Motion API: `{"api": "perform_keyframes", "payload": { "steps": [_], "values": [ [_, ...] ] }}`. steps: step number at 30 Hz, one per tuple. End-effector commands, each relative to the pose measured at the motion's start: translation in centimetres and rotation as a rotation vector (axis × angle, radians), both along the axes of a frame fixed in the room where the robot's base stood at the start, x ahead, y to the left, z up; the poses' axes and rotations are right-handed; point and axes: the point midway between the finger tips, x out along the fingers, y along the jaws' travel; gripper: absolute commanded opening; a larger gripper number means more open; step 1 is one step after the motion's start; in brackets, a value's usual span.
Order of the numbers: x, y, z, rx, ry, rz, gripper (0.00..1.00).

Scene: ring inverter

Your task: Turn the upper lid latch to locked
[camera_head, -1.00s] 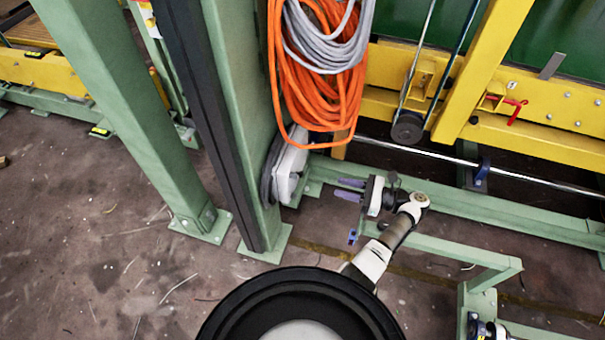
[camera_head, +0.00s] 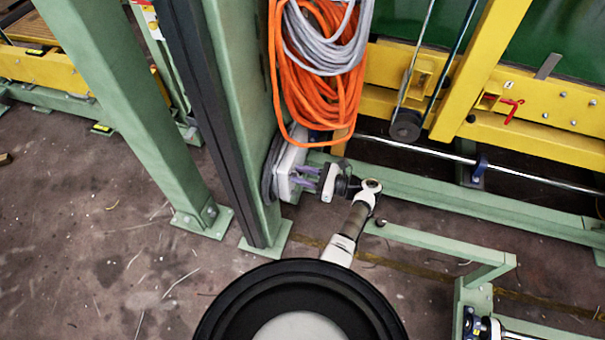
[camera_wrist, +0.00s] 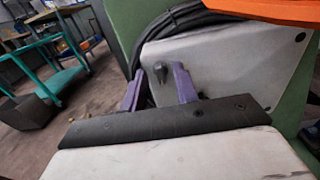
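The pale grey inverter box (camera_head: 284,165) is mounted low on the green post, and its lid (camera_wrist: 225,62) fills the right of the wrist view. A dark latch knob (camera_wrist: 160,73) stands on the lid and appears between my two purple fingers. Another small dark fastener (camera_wrist: 300,38) shows at a lid corner. My gripper (camera_wrist: 159,69) is open, with a finger on each side of the knob in that view; I cannot tell whether the fingertips reach it. In the head view my gripper (camera_head: 294,175) is close to the lid. The latch's exact turn is unclear.
Orange cable coils (camera_head: 335,100) and a grey cable coil (camera_head: 330,50) hang just above the box. The green post (camera_head: 235,110) stands behind it. A low green rail (camera_head: 440,195) runs behind my arm. Open floor (camera_head: 120,260) lies to the left.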

Motion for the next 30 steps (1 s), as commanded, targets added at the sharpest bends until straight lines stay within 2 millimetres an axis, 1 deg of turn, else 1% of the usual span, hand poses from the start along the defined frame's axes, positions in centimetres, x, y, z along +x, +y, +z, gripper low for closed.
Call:
{"api": "perform_keyframes", "payload": {
  "steps": [5,8,12,23,30],
  "values": [
    [0.0,0.0,-0.02,0.0,0.0,0.0,0.3],
    [0.0,0.0,-0.02,0.0,0.0,0.0,0.18],
    [0.01,-0.01,-0.01,0.0,0.0,0.0,0.0],
    [-0.01,-0.02,-0.02,-0.007,-0.021,0.0,0.0],
    [-0.03,-0.01,-0.05,-0.041,-0.126,0.0,0.0]
  ]
}}
